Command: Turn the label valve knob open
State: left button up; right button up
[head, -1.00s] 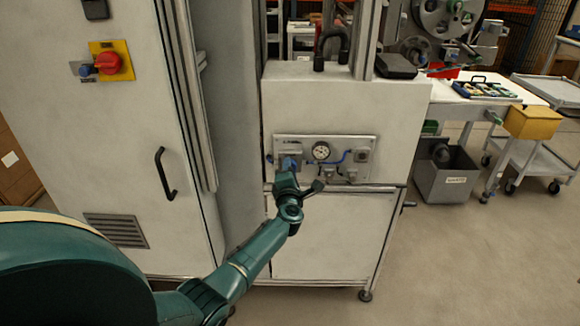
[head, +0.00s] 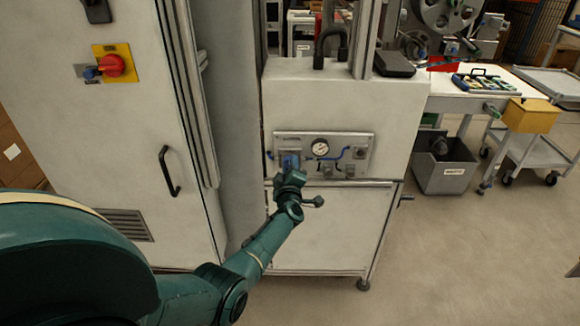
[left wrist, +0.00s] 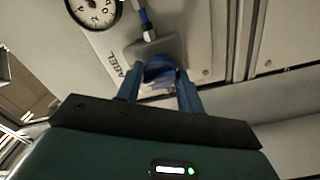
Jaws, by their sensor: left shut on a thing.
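The label valve knob (left wrist: 160,69) is blue and sits on a grey valve body beside the lettering "ABEL" in the left wrist view. My left gripper (left wrist: 160,88) is shut on the knob, with one blue finger on each side of it. In the head view my left gripper (head: 289,170) is at the left end of the valve panel (head: 365,139), and the hand hides most of the knob. My right gripper is not in view.
A round gauge (head: 321,147) and blue tubing sit right of the knob on the panel. A cabinet with a black handle (head: 169,172) and a red switch (head: 111,66) stands at left. A grey bin (head: 443,172) and carts stand at right.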

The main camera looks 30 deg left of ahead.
pick_arm(q)
jog(key=shift+m, duration=0.5)
jog(key=o, duration=1)
jog(key=shift+s+d, duration=0.1)
